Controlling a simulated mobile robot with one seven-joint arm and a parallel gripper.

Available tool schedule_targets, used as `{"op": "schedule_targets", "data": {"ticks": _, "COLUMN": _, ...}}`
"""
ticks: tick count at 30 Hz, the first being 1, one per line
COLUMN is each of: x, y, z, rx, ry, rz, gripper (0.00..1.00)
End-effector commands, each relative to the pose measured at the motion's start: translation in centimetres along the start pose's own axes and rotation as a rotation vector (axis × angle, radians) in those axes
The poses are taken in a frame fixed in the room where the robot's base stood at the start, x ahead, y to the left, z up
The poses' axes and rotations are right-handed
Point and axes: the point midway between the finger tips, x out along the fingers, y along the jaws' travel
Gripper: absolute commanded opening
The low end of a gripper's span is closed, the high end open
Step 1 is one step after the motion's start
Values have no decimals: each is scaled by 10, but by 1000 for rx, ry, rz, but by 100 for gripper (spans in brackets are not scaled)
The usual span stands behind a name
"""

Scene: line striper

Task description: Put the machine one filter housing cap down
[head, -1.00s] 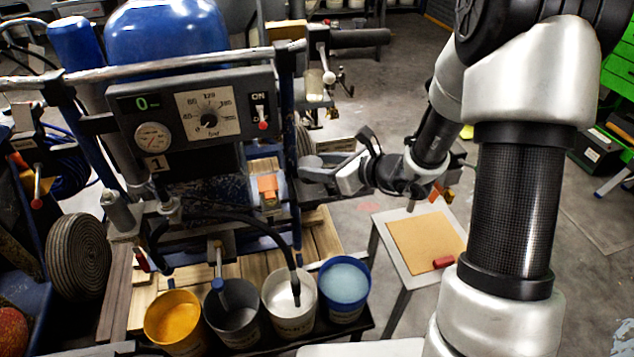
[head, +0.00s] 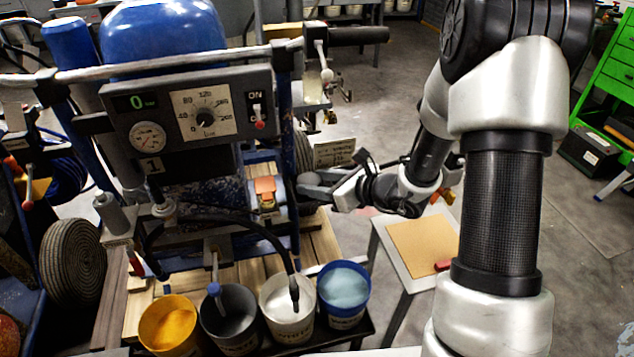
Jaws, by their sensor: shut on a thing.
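Machine one (head: 185,118), with the number 1 under its gauge panel, stands at the left of the head view. My gripper (head: 320,188) is just right of its frame, beside the blue-grey part with an orange block (head: 265,188). It is shut on a small grey rounded thing that looks like the filter housing cap (head: 308,179). The cap is in the air, small in the picture and partly covered by the fingers. I cannot tell whether it touches the machine.
A small stool with a tan top (head: 420,246) stands right of the machine, with a red object (head: 443,265) at its edge. Several buckets, among them a blue one (head: 344,290), stand in front of the machine. A green cabinet (head: 610,88) is at the far right.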

Motion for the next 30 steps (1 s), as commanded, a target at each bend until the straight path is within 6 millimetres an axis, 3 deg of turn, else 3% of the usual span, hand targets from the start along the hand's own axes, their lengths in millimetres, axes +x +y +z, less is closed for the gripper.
{"op": "schedule_targets", "data": {"ticks": 5, "x": 1, "y": 0, "z": -2, "rx": 0, "ry": 0, "rz": 0, "gripper": 21}}
{"op": "schedule_targets", "data": {"ticks": 6, "x": 1, "y": 0, "z": -2, "rx": 0, "ry": 0, "rz": 0, "gripper": 51}}
{"op": "schedule_targets", "data": {"ticks": 9, "x": 1, "y": 0, "z": -2, "rx": 0, "ry": 0, "rz": 0, "gripper": 65}}
{"op": "schedule_targets", "data": {"ticks": 17, "x": 0, "y": -1, "z": 0, "rx": 1, "ry": 1, "rz": -2, "gripper": 65}}
{"op": "schedule_targets", "data": {"ticks": 22, "x": -8, "y": -1, "z": 16, "rx": 1, "ry": 1, "rz": -2, "gripper": 65}}
{"op": "schedule_targets", "data": {"ticks": 30, "x": -70, "y": -1, "z": 11, "rx": 1, "ry": -1, "rz": -6, "gripper": 65}}
